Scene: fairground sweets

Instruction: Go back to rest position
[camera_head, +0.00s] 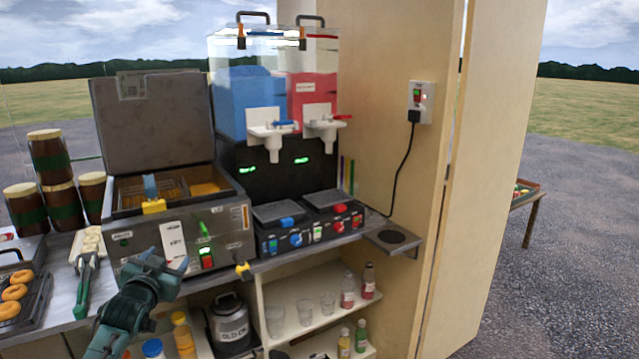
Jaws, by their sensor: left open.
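My left gripper (163,262) is in the lower left of the head view, in front of the fryer's front panel. It is open, its two bluish fingertips apart, with nothing visible between them. My right gripper is not in view. The fryer (127,247) stands on the counter with its grey lid (155,120) raised. A basket with a yellow and blue handle (153,206) sits in it. Green-handled tongs (84,290) lie on the counter left of my left gripper.
A slush machine (270,155) with blue and red tanks stands right of the fryer. Several stacked jars (48,160) and a tray with ring doughnuts (30,310) are at the left. Shelves below hold bottles, cups and a metal canister (230,325). A wall panel (480,200) bounds the right.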

